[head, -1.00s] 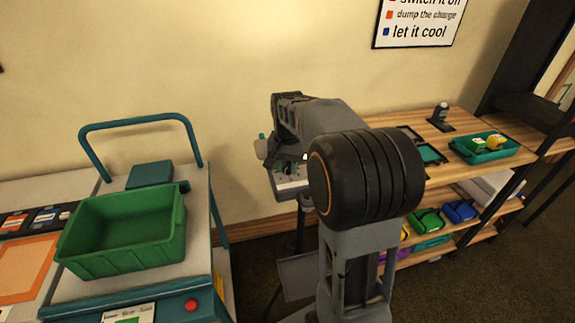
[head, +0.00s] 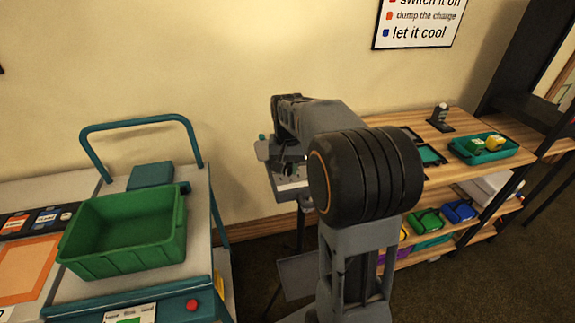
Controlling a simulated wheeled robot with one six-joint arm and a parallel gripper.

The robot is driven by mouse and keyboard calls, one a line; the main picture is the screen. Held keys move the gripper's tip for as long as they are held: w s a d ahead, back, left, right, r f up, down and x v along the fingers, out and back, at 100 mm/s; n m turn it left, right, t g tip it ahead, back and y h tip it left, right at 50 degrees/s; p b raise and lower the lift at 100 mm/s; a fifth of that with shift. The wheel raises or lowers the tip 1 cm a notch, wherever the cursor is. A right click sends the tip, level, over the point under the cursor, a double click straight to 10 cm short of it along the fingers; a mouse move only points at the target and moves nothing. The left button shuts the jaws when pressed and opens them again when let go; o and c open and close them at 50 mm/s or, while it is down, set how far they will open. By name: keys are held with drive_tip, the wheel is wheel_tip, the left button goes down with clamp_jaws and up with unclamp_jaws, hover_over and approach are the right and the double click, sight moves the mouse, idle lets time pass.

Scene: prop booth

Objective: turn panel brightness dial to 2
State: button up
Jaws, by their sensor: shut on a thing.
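A small grey panel (head: 291,187) with a pale front edge stands beyond my arm, in the middle of the head view. My gripper (head: 289,166) is at this panel, low under my forearm, and is shut on a small part there, apparently the dial. The fingertips and the dial are mostly hidden by my own arm and too small to make out. The dial's marks and its setting cannot be read.
A cart with a teal handle (head: 140,122) and a green bin (head: 125,235) stands at the left. A wooden shelf (head: 455,177) at the right holds a teal tray (head: 485,150) and coloured cases. A wall is close behind the panel.

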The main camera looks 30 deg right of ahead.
sight(288, 168)
drive_tip(key=n+p, duration=0.1)
drive_tip(key=n, duration=0.4)
drive_tip(key=shift+n, duration=0.3)
idle(0.5)
drive_tip(key=o, duration=0.9)
wheel_tip(288, 168, up, 14)
drive_tip(key=shift+f+p, duration=0.1)
drive_tip(key=shift+p, duration=0.6)
